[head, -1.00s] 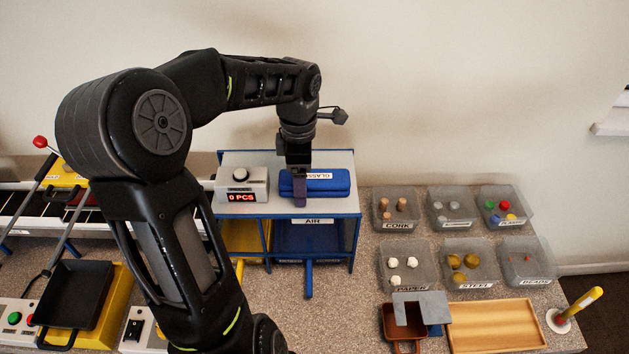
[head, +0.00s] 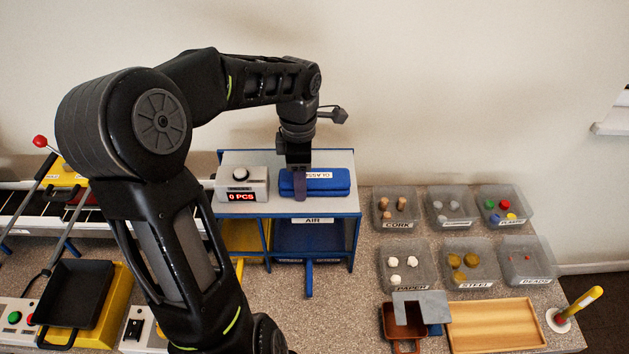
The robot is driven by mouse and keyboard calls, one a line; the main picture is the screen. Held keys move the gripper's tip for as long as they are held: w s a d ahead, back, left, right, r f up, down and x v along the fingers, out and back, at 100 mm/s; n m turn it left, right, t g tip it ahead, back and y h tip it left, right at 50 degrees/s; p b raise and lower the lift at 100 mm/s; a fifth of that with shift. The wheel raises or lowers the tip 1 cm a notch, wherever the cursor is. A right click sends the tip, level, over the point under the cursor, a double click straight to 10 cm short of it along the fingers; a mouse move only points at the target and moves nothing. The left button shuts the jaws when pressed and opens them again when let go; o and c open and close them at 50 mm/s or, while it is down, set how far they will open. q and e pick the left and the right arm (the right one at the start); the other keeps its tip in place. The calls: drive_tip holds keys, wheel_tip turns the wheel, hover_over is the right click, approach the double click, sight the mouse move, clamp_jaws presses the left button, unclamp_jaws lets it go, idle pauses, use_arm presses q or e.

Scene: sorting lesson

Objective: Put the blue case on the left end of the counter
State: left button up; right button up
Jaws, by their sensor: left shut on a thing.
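The blue case (head: 330,187), with a white label reading GLASSES, lies on the grey top of a blue-framed stand (head: 336,205). My left gripper (head: 300,188) points down over the left part of the case and is shut on it. The case looks level and at the height of the stand top; I cannot tell whether it is clear of it. The speckled counter (head: 190,262) runs along the wall; its left end is partly hidden by machines and my left arm. My right gripper is not in view.
A counter box (head: 242,184) reading 0 PCS stands left of the case. Labelled clear bins such as the cork bin (head: 396,211) stand to the right. A wooden tray (head: 497,325) lies at front right. A black pan (head: 74,294) and a red-knobbed lever (head: 40,142) are at left.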

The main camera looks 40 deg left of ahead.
use_arm(q)
clamp_jaws()
wheel_tip(320, 180, up, 10)
drive_tip(key=shift+r+b, duration=0.1)
drive_tip(key=shift+b, duration=0.5)
idle(0.4)
